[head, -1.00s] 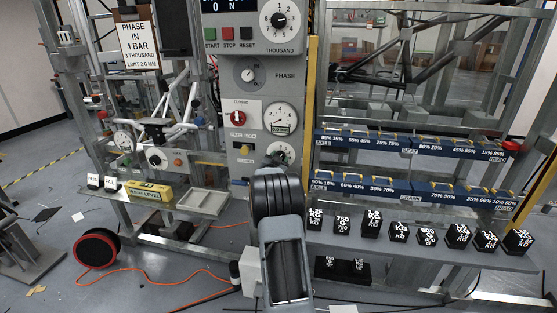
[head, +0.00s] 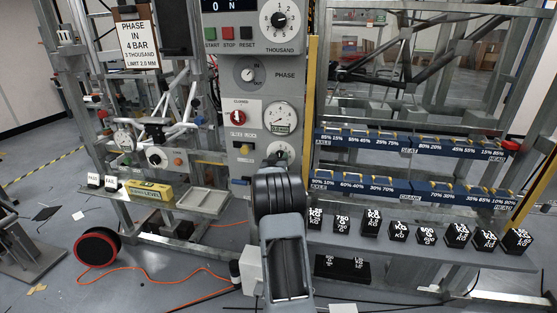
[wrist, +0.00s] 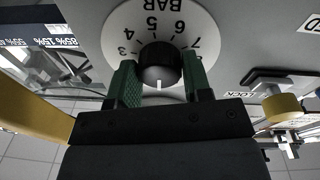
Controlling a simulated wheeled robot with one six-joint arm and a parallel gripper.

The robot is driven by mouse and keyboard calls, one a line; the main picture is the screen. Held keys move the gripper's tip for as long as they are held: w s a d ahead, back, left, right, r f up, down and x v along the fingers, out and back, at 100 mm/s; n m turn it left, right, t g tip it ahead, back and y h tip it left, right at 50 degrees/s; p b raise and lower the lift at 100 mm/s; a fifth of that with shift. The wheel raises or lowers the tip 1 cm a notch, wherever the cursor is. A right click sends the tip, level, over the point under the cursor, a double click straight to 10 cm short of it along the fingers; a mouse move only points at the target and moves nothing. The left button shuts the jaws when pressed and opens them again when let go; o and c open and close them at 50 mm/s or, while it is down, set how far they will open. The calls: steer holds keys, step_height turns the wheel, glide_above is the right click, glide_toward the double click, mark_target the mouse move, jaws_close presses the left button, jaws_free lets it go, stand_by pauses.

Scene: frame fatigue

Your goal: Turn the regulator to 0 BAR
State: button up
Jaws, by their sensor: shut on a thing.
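The regulator is a black round knob (wrist: 160,64) with a white mark, on a white dial (wrist: 122,22) printed with numbers and BAR. The dial appears upside down in the wrist view, and 3 to 7 show along its top part. The white mark points down in the picture, away from the 5. The numbers there are hidden by my gripper. My gripper (wrist: 161,66) is shut on the knob, with a green finger on each side. In the head view the regulator dial (head: 281,147) shows low on the grey panel, partly hidden by my arm.
Above the regulator are a pressure gauge (head: 281,119), a red CLOSED knob (head: 238,117) and a PHASE knob (head: 248,74). A yellow lock knob (wrist: 282,106) sits close to the right of my gripper in the wrist view. A shelf of black weights (head: 399,231) stands right.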

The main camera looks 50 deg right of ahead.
steer(key=shift+s+f, duration=0.1)
steer(key=shift+f, duration=0.1)
steer(key=o, duration=0.7)
steer(key=shift+d, duration=0.1)
steer(key=shift+o, duration=1.1)
steer(key=shift+r, duration=0.15)
steer(key=v, duration=1.4)
